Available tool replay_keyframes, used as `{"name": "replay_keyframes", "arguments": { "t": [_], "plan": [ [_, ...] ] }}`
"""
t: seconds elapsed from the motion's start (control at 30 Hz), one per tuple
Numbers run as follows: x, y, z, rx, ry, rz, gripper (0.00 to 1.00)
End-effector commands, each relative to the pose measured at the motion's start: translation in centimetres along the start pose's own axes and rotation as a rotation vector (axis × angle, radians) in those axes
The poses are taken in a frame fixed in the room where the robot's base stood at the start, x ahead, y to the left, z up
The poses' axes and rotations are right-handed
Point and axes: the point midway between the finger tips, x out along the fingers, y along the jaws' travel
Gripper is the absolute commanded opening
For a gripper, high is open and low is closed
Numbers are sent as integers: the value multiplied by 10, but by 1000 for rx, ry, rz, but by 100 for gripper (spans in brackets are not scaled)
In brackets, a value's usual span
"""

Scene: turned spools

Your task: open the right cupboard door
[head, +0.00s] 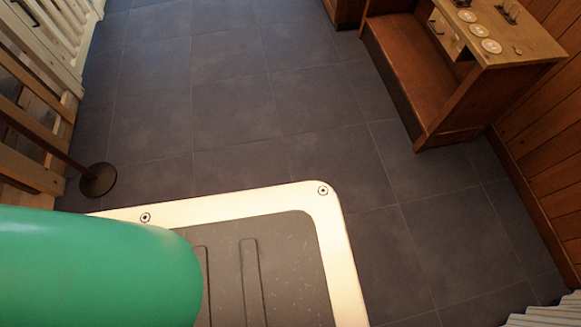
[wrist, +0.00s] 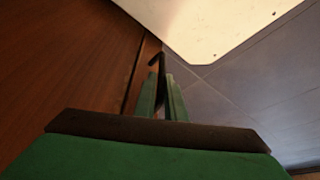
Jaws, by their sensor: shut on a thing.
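In the wrist view, my gripper (wrist: 161,82) has its two green fingers closed around a thin dark handle (wrist: 156,60), whose bent end shows past the fingertips. A reddish-brown wooden panel (wrist: 65,65), which looks like the cupboard door, fills the left side beside the fingers. A dark line runs along its right edge; I cannot tell whether the door stands ajar. The head view shows neither my gripper nor this handle.
Grey floor tiles (head: 235,105) lie open in the middle. A wooden toy-kitchen-like unit (head: 435,75) with an open bay stands at upper right. A round dark stand base (head: 98,180) and slatted wooden furniture (head: 30,150) are at left. A wood-panelled wall (head: 545,130) is at right.

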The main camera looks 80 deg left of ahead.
Motion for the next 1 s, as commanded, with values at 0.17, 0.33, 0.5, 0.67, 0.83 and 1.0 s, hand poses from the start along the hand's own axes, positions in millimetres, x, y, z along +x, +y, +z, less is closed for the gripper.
{"name": "replay_keyframes", "arguments": {
  "t": [0.17,0.33,0.5,0.67,0.83,1.0],
  "plan": [
    [1,-4,-4,-4,5,-5,0],
    [0,-2,-3,-3,4,-4,28],
    [0,-2,-2,-1,2,-2,28],
    [-5,-1,-1,-1,1,-1,28],
    [-27,0,0,5,1,1,28],
    [-59,0,0,9,1,2,28]
  ]
}}
